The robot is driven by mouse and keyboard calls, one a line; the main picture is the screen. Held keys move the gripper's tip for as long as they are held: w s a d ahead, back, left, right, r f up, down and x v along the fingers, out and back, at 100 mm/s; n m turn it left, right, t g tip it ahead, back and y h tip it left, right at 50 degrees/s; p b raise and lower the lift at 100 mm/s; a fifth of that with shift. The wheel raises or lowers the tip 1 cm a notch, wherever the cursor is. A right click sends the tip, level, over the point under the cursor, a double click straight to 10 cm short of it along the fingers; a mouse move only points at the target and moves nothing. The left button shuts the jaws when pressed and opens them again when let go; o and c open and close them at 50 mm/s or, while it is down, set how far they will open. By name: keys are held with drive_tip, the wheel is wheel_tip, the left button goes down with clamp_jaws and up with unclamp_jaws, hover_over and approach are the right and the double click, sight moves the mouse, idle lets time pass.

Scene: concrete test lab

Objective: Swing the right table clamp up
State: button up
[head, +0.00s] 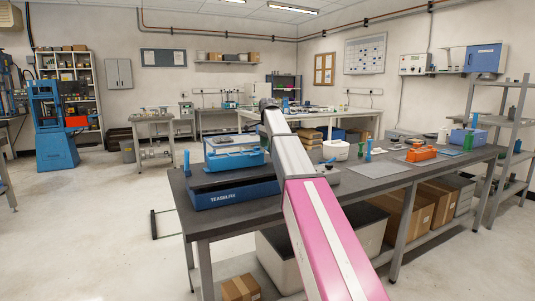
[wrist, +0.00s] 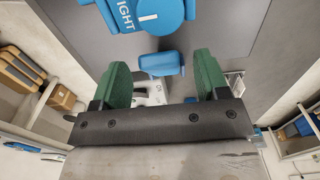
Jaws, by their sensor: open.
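My gripper (wrist: 158,72) is open in the wrist view, with its two green fingers apart. A blue block-shaped handle (wrist: 162,64) shows between the fingertips, with a gap on each side. Above it is a rounded blue part (wrist: 148,16) with white lettering reading "IGHT" and a white bar mark; its top is cut off. These look like parts of the right table clamp, but whether it is up or down I cannot tell. In the head view my arm crosses the bench and hides that area; the fingers do not show there.
A dark-topped workbench (head: 385,184) fills the middle and right. A blue lettered unit (head: 232,194) stands at its left end, with an upright blue piece (head: 187,163) beside it. A white tub (head: 335,151) and an orange tool (head: 421,154) stand right of my arm.

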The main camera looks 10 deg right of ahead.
drive_tip(key=shift+f, duration=1.85)
clamp_jaws()
